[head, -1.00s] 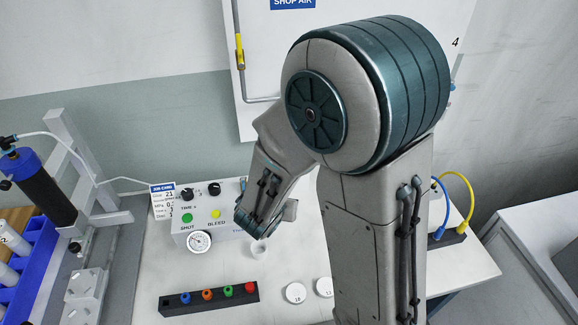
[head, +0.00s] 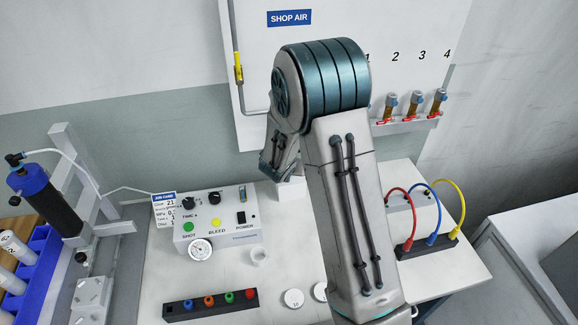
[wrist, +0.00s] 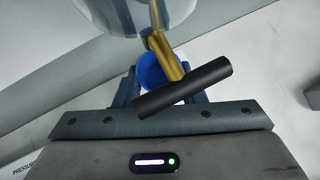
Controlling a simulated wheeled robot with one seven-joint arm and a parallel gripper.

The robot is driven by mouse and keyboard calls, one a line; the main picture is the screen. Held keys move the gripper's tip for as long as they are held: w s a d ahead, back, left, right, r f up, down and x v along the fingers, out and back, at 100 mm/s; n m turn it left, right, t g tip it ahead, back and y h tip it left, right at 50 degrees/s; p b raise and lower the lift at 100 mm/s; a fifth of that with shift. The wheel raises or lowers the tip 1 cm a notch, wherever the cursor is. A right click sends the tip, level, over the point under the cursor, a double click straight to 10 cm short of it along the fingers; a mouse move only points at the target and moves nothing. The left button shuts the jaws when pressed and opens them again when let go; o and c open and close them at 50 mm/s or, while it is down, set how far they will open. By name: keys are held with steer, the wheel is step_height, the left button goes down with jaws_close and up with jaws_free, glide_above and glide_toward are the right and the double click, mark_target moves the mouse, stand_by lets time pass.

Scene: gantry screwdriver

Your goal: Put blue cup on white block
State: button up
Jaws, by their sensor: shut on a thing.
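My gripper (wrist: 163,90) reaches behind the panel side of the table and is mostly hidden by my arm in the head view. In the wrist view its fingers are shut around a blue round thing (wrist: 152,72), which may be the blue cup. A gold rod with a black crossbar (wrist: 185,88) and a clear rounded body (wrist: 115,15) overlap it, and I cannot tell whether these are joined to it. A white block-like shape (head: 291,189) shows beside my arm at the table's back in the head view, partly hidden.
A black rack (head: 210,304) holds coloured caps in front. Valves (head: 414,105) line the back panel. Cables (head: 432,215) rise at the right.

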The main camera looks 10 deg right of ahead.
steer(key=shift+w+d+f, duration=0.1)
steer(key=shift+w+f, duration=0.1)
steer(key=shift+f, duration=0.6)
steer(key=shift+f+b, duration=0.1)
steer(key=shift+b, duration=0.2)
steer(key=o, duration=1)
